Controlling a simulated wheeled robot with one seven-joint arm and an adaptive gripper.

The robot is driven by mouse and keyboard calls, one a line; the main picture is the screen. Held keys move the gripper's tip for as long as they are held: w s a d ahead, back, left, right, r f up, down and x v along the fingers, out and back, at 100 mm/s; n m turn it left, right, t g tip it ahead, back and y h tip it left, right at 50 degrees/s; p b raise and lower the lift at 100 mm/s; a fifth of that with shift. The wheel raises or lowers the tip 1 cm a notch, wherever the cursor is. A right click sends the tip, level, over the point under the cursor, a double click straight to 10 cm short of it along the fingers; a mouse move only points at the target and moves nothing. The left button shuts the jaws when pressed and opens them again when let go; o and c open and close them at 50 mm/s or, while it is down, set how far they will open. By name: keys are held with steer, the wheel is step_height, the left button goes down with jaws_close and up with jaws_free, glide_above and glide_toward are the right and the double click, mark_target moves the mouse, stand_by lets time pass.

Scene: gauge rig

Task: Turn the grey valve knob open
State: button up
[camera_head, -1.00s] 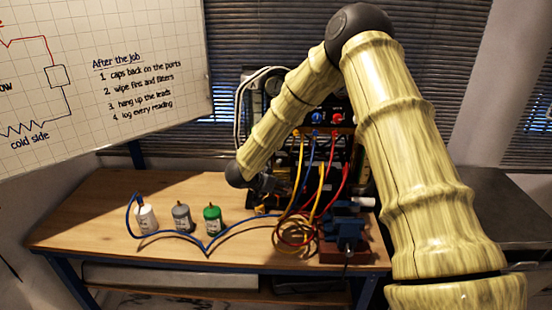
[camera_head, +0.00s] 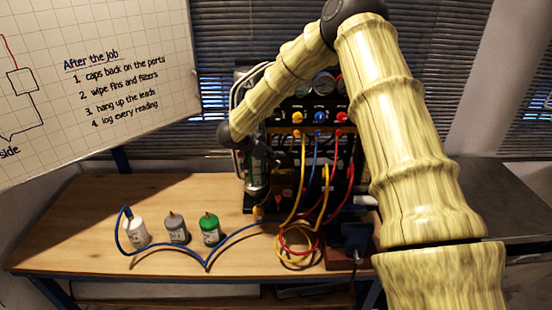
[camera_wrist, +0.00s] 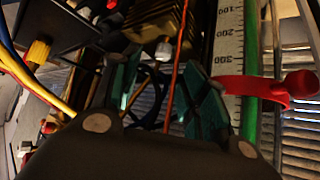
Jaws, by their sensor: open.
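I cannot pick out the grey valve knob for certain in either view. My gripper (camera_head: 258,180) hangs at the left side of the black gauge rig (camera_head: 317,100) and points down in the head view. In the wrist view my gripper (camera_wrist: 165,95) has its two teal fingers apart, with nothing held between them. A brass finned block (camera_wrist: 160,22) with a small pale nut lies beyond the fingertips. Yellow (camera_head: 297,117), blue (camera_head: 320,117) and red (camera_head: 342,117) knobs sit on the rig's front. My arm covers part of the rig.
A red lever (camera_wrist: 285,88) and a scale strip (camera_wrist: 228,50) are close to the right finger. Yellow, blue and red hoses loop down before the rig. White (camera_head: 136,233), grey (camera_head: 177,230) and green (camera_head: 209,231) canisters stand on the bench (camera_head: 80,225). Its left part is clear.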

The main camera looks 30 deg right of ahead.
mark_target(277, 161)
steer(key=x, duration=0.1)
steer(key=p+x, duration=0.1)
steer(key=x, duration=0.2)
steer(key=shift+w+a+f, duration=0.1)
steer(key=shift+w+f, duration=0.1)
steer(key=shift+w, duration=0.15)
steer(key=shift+s+d+f+p, duration=0.15)
steer(key=shift+d+f+p, duration=0.15)
steer(key=shift+d+p, duration=0.15)
steer(key=shift+w+d+f, duration=0.25)
steer(key=shift+d+f, duration=0.1)
steer(key=shift+f, duration=0.25)
steer(key=shift+s+r, duration=0.1)
steer(key=shift+c, duration=0.2)
jaws_close()
